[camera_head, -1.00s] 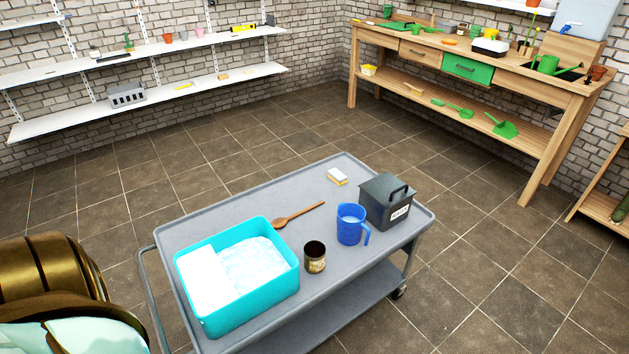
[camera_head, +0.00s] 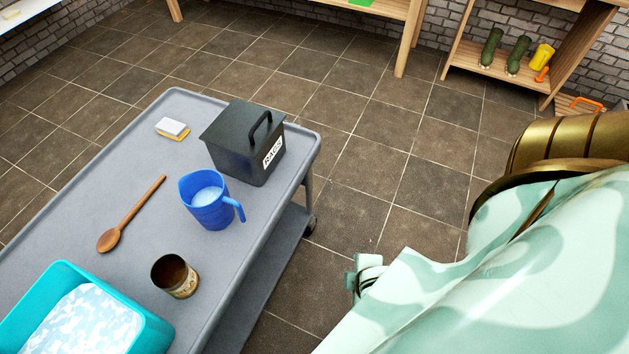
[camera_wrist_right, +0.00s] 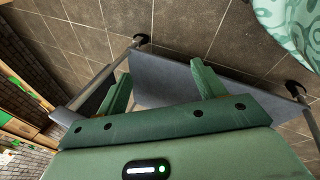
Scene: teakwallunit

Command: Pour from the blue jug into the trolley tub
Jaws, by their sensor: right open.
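The blue jug (camera_head: 207,204) stands upright on the grey trolley (camera_head: 222,262), with its handle to the lower right and something pale blue inside. The turquoise tub (camera_head: 150,335) is at the lower left of the head view, cut off by the frame, with blue-and-white patterned contents. My right arm comes in from the right, and its gripper end is low beside the trolley, clear of the jug. In the right wrist view my right gripper (camera_wrist_right: 163,76) is open and empty, its two green fingers apart with the trolley beyond. My left gripper is not in view.
A black lidded box (camera_head: 238,150) labelled "RAGS" stands just behind the jug. A brown tin (camera_head: 175,277) stands in front of it. A wooden spoon (camera_head: 135,210) and a sponge (camera_head: 173,129) lie to the left. Tiled floor is clear right of the trolley.

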